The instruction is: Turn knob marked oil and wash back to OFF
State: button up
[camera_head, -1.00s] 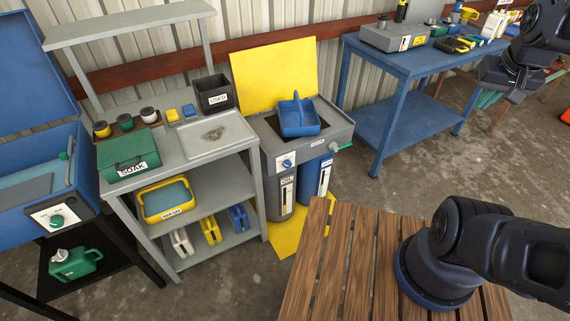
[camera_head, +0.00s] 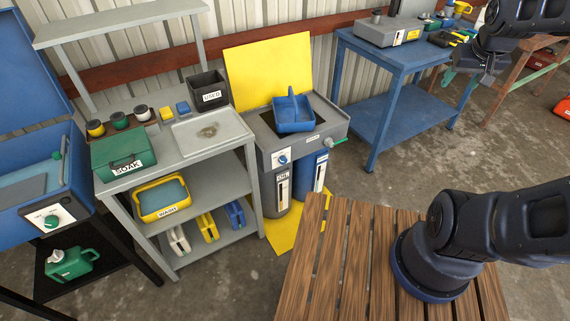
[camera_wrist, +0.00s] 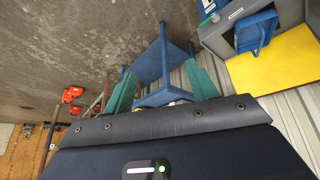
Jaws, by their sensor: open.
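The blue knob (camera_head: 283,158) sits on a white panel on the front of the grey washing unit, above drums labelled OIL and WASH; its exact setting is too small to read. The washing unit (camera_head: 333,127) has a raised yellow lid and a blue basket (camera_head: 294,113) on top. In the wrist view the unit (camera_wrist: 215,37) is at the top right, with the panel cut by the top edge. My gripper (camera_head: 468,80) is open and empty at the upper right, well away from the knob. Its green fingers (camera_wrist: 163,88) stand apart in the wrist view.
A blue table (camera_head: 385,60) stands right of the unit. A grey shelf bench (camera_head: 243,127) stands left. A blue cabinet with a green knob (camera_head: 51,221) is farther left. A slatted wooden table (camera_head: 335,260) is in front. Bare floor lies between unit and blue table.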

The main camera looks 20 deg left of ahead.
jog(key=w+a+f+n+t+y, duration=0.1)
jog(key=w+a+f+n, duration=0.1)
jog(key=w+a+f, duration=0.5)
jog(key=w+a+f+n+t+y, duration=0.1)
jog(key=w+a+f+n, duration=0.15)
jog(key=w, duration=0.95)
jog(key=w+a+f+n+t+y, duration=0.15)
jog(key=w+a+f, duration=0.25)
jog(key=a+f, duration=0.4)
jog(key=w+a+f+n+y, duration=0.2)
jog(key=w+a+f, duration=0.3)
jog(key=a+f, duration=0.3)
jog(key=s+a+f+n+y, duration=0.1)
jog(key=a+f+n+y, duration=0.15)
jog(key=a+f, duration=0.6)
jog(key=m+t+y, duration=0.3)
jog(key=t+y, duration=0.1)
jog(key=y, duration=0.1)
send_near(284, 162)
jog(key=x, duration=0.9)
jog(key=shift+w, duration=0.15)
